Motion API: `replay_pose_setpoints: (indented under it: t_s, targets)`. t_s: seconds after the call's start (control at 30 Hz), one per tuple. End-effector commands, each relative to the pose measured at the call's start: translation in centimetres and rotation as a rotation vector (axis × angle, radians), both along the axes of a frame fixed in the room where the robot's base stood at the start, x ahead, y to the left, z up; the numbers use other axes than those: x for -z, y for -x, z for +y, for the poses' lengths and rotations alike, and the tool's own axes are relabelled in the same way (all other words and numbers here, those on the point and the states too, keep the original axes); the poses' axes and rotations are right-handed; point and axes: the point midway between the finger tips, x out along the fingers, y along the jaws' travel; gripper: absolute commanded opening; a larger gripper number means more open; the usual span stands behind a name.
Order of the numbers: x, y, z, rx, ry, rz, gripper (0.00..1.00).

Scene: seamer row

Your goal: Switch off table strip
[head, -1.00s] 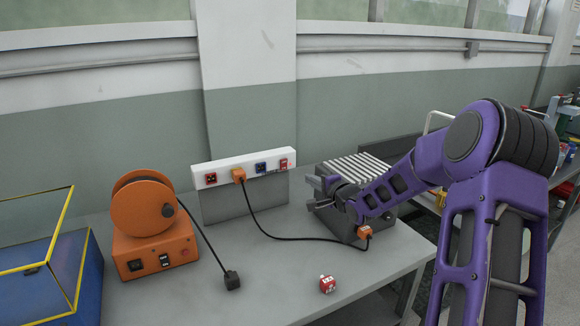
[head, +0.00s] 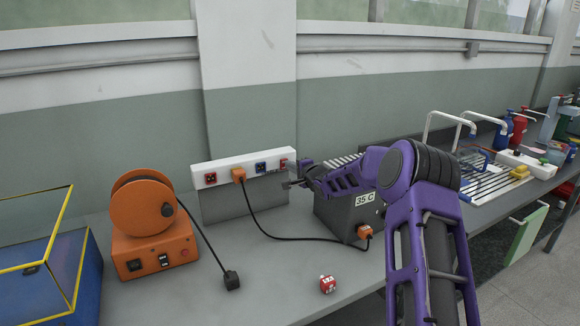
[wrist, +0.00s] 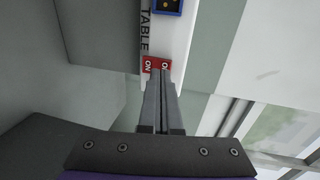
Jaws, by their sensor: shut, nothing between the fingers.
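The white table strip (head: 222,170) stands on a grey panel at the back of the table, against the wall. Its red switch (head: 283,162) is at the right end. In the wrist view the strip (wrist: 183,40) carries the word TABLE, and the red switch (wrist: 150,64) shows ON lettering. My gripper (head: 288,184) is shut and empty, just in front of the strip's right end. In the wrist view its fingertips (wrist: 160,74) overlap the lower edge of the switch and hide part of it. I cannot tell whether they touch it.
An orange plug (head: 238,175) sits in the strip, its black cable running to a grey 35 C box (head: 345,212) beneath my arm. An orange reel unit (head: 150,245), a loose black plug (head: 232,280) and a small red-white block (head: 327,284) are on the table.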

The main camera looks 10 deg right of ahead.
Motion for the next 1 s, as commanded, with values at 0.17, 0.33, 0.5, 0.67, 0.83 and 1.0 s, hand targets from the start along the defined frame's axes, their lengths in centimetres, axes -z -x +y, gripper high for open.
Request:
replay_pose_setpoints:
  t_s: [0.17,0.33,0.5,0.67,0.83,1.0]
  targets:
    - [0.0,-0.33,0.08,0.0,0.0,0.001,0.0]
    - [-0.02,-0.32,0.08,0.0,0.0,0.0,0.0]
    - [-0.41,-0.5,0.13,0.0,-0.001,0.0,0.0]
    - [-0.26,-0.86,0.3,0.0,0.0,0.0,0.0]
    - [-0.27,-0.85,0.31,0.0,0.0,0.0,0.0]
    - [-0.35,-0.78,0.52,0.0,0.0,0.0,0.0]
